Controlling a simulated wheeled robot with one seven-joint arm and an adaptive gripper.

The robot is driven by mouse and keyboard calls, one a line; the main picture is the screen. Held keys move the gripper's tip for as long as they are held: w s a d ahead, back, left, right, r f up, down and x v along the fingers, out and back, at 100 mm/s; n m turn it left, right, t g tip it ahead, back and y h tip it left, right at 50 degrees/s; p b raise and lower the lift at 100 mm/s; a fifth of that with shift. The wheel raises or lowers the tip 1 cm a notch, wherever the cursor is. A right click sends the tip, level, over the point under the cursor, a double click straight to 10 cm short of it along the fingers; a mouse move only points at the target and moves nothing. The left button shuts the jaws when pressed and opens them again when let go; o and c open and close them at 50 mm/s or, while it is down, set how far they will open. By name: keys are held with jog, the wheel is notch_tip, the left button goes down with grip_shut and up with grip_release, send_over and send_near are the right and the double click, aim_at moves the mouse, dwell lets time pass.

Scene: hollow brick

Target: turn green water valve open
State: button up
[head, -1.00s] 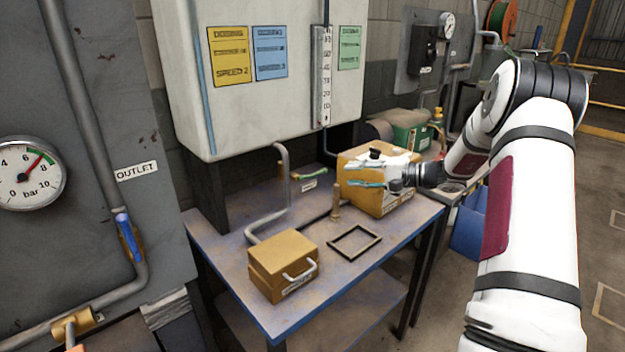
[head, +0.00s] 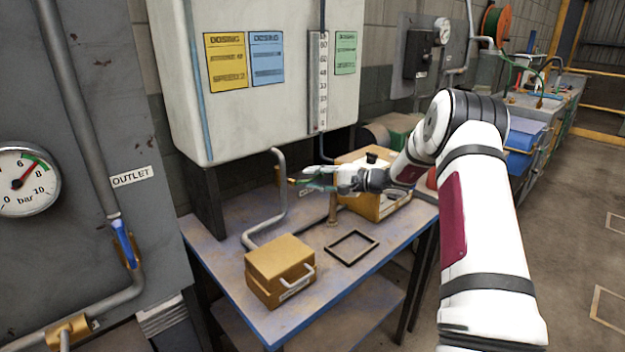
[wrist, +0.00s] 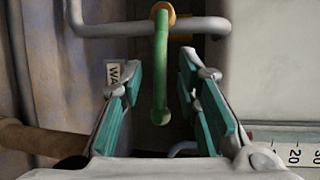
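The green valve handle (wrist: 160,65) shows in the wrist view as a straight bar running down the picture from its brass fitting (wrist: 170,12) on a grey pipe. My gripper (head: 306,178) is at the water pipe above the bench, its fingers pointing left in the head view. It is open. In the wrist view its teal-padded fingers stand to the left and right of the green handle, with a gap on each side. How deep the handle lies between them I cannot tell. In the head view my gripper hides most of the valve. A partly covered label (wrist: 115,72) shows behind the left finger.
A brown box with a handle (head: 280,270), a black square frame (head: 351,248) and an upright brown post (head: 333,208) are on the bench (head: 225,255). A yellow box (head: 396,207) stands behind my wrist. The dosing tank (head: 260,120) overhangs the bench. A blue valve handle (head: 125,242) is far left.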

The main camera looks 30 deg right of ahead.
jog(key=shift+w+a, duration=0.25)
jog(key=shift+w, duration=0.05)
jog(key=shift+c, duration=0.6)
grip_shut()
